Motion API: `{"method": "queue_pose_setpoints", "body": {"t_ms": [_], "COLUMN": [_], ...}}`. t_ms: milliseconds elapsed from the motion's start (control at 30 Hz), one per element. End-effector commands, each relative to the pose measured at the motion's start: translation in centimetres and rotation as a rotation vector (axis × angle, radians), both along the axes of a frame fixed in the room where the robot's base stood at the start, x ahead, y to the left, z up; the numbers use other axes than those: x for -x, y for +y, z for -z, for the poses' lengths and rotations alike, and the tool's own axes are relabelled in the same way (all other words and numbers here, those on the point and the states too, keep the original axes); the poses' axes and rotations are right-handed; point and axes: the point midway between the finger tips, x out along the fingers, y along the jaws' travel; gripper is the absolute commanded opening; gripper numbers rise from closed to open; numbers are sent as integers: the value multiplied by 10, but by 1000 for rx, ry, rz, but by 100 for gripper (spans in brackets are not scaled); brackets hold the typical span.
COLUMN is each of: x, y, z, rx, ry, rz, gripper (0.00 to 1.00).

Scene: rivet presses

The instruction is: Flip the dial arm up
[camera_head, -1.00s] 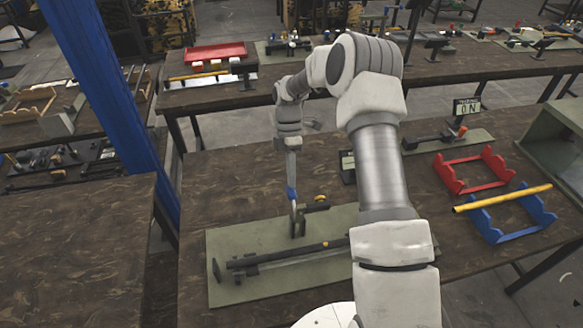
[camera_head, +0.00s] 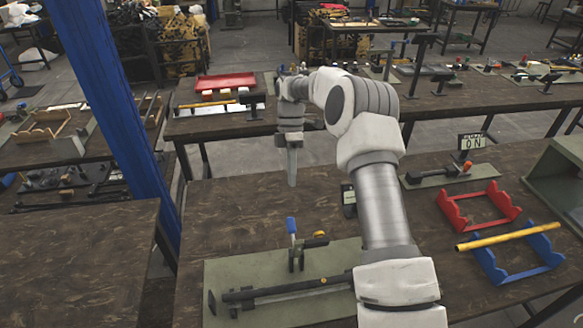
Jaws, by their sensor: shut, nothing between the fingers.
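A clamp-like fixture (camera_head: 297,257) stands on the green mat (camera_head: 222,268) in the head view. It has an upright lever with a blue tip (camera_head: 291,225) and a short black arm with a yellow end (camera_head: 319,235). I cannot tell for sure which part is the dial arm. My gripper (camera_head: 292,183) points down above the blue tip, with a clear gap between them in the picture. It is shut and empty. A long dark bar (camera_head: 268,293) lies across the mat; my arm hides its right end.
A red rack (camera_head: 479,206) and a blue rack (camera_head: 517,257) with a yellow rod (camera_head: 508,232) stand at the right. A small sign (camera_head: 472,142) stands behind a smaller fixture (camera_head: 448,172). A blue post (camera_head: 125,110) rises at the left. The table left of my gripper is bare.

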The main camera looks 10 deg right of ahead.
Motion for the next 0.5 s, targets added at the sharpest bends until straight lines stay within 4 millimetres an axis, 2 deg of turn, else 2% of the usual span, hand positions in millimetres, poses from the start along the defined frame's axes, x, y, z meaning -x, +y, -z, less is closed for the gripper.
{"method": "queue_pose_setpoints", "body": {"t_ms": [200,500], "x": [-15,-20], "y": [-1,-2], "z": [-10,-15], "rx": [0,0], "ry": [-2,-1], "rz": [1,1], "gripper": [0,0]}}
